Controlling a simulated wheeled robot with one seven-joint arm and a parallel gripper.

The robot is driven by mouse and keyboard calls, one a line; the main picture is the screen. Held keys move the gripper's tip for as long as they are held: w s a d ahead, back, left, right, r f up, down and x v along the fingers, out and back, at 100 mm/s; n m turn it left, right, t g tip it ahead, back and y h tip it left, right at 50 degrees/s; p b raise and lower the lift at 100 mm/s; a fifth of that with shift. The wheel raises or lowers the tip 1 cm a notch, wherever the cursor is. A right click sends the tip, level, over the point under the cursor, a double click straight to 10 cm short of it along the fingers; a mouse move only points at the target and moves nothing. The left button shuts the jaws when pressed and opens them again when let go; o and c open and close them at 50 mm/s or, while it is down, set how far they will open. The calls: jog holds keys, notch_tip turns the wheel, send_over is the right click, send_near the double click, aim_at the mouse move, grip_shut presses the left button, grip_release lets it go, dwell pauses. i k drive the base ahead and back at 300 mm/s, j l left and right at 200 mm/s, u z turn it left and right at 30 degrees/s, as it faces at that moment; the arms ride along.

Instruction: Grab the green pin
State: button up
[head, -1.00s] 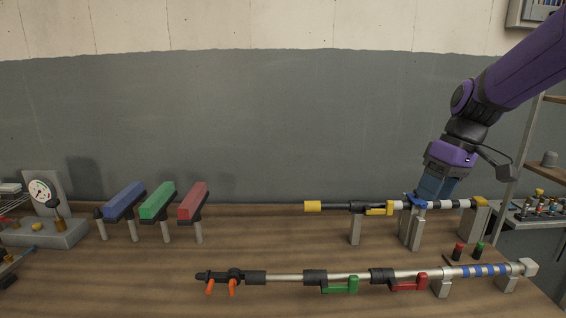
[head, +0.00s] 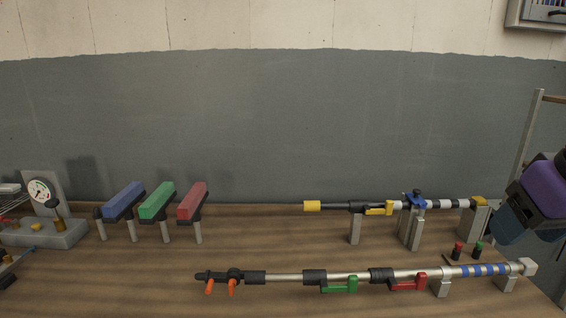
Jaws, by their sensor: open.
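The green pin (head: 478,249) stands upright at the right of the bench, a small dark peg with a green top. A matching red pin (head: 458,251) stands just left of it. My gripper (head: 508,228) is at the right edge of the head view, a little to the right of the green pin and apart from it in the picture. Its jaws are open and nothing shows between them. Part of it is cut off by the frame edge.
A long pole (head: 300,278) with green and red levers lies on supports in front. A shorter pole (head: 335,207) with a blue clamp (head: 415,201) is behind. Blue, green and red handled blocks (head: 157,201) stand left, beside a gauge (head: 41,192). The back middle bench is clear.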

aim_at(479, 245)
jog(key=i+l+u, duration=0.1)
jog(key=l+u, duration=0.25)
jog(key=l, duration=0.4)
jog(key=l+u, duration=0.35)
jog(key=l, duration=0.45)
jog(key=k+l+u, duration=0.1)
jog(key=l+u, duration=0.25)
jog(key=l, duration=0.4)
